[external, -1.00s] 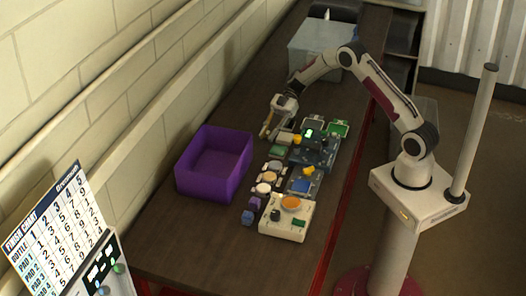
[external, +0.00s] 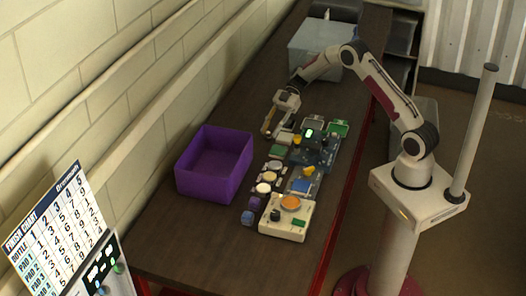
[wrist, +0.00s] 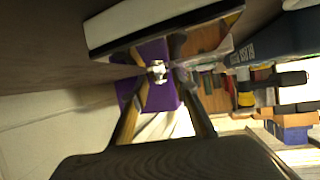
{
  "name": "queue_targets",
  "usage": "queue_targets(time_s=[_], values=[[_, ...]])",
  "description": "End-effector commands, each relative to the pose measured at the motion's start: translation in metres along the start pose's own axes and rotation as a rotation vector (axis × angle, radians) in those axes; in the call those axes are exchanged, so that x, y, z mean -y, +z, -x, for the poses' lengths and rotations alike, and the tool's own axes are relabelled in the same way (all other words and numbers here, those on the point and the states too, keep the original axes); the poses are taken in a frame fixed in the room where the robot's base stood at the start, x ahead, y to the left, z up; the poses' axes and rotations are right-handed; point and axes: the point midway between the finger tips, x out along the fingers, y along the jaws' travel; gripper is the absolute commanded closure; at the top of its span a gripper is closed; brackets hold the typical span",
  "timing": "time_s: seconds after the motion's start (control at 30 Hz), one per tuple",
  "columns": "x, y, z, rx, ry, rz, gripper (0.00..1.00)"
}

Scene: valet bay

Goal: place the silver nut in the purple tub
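The purple tub (external: 203,184) stands open on the bench, left of the row of small parts; its visible inside is empty. It also shows beyond my fingertips in the wrist view (wrist: 160,97). My gripper (external: 267,131) is low over the bench, behind the tub and near the far end of the row. In the wrist view the silver nut (wrist: 158,71) sits between the fingertips (wrist: 160,74), which look closed on it.
A pale slab-like block (wrist: 150,27) is close by my fingertips. Small parts and boxes, including a cream box with an orange dish (external: 285,222), line the bench to the tub's right. A grey bin (external: 318,48) stands at the back. The wall runs along the left.

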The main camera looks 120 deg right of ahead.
Motion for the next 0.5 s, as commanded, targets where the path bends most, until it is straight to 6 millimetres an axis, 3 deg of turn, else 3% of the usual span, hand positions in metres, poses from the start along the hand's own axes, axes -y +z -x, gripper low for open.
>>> queue_targets(time_s=[0.5], values=[[0.0, 0.0, 0.077, 0.001, 0.001, 0.0, 0.72]])
